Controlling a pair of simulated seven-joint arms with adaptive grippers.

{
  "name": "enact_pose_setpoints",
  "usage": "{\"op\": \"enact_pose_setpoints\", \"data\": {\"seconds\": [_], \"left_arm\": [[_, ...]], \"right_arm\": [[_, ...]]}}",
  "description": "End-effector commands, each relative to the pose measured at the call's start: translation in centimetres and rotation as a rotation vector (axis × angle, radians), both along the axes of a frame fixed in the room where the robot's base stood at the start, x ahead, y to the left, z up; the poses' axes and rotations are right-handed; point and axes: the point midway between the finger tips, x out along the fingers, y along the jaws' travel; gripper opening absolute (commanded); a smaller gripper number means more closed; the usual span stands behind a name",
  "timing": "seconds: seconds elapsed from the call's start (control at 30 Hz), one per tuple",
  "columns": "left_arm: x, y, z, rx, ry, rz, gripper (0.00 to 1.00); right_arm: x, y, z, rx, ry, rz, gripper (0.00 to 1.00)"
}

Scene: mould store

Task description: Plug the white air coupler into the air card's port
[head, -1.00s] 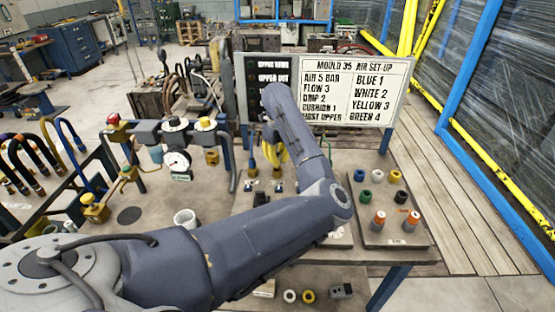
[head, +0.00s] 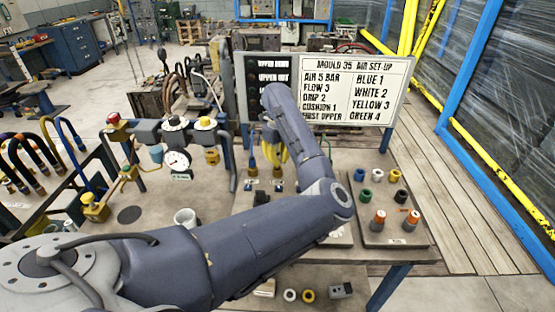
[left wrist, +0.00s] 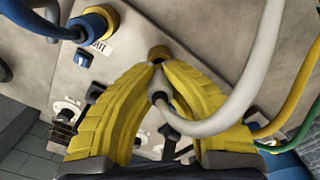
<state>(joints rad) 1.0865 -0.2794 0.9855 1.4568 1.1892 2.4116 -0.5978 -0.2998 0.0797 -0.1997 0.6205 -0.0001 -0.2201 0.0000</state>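My left gripper (left wrist: 158,72) has yellow fingers that close together at the tips around the end of a white hose. The white air coupler (left wrist: 158,95) sits between the fingers and is mostly hidden by them. A brass ring (left wrist: 158,53) shows just beyond the fingertips; I cannot tell whether the coupler is in it. The air card (head: 345,90) is a white board listing white as 2. My right gripper is not in view.
A blue fitting with a brass collar (left wrist: 97,22) stands beside the gripper, on the beige plate. Yellow and green hoses (left wrist: 300,110) run at the right. A tray (head: 425,235) of coloured rings and orange-tipped fittings lies to the right. A gauge (head: 177,160) stands left.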

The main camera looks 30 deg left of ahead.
Motion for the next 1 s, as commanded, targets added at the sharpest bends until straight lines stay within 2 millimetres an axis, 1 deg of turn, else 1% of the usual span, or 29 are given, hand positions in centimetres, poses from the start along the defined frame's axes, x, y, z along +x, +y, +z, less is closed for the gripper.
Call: {"op": "enact_pose_setpoints", "data": {"seconds": [0.4, 1.0], "left_arm": [[0.0, 0.0, -0.1, 0.000, 0.000, 0.000, 0.00], [0.0, 0.0, -1.0, 0.000, 0.000, -0.001, 0.00]], "right_arm": [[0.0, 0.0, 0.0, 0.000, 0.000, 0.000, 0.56], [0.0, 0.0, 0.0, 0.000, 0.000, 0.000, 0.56]]}}
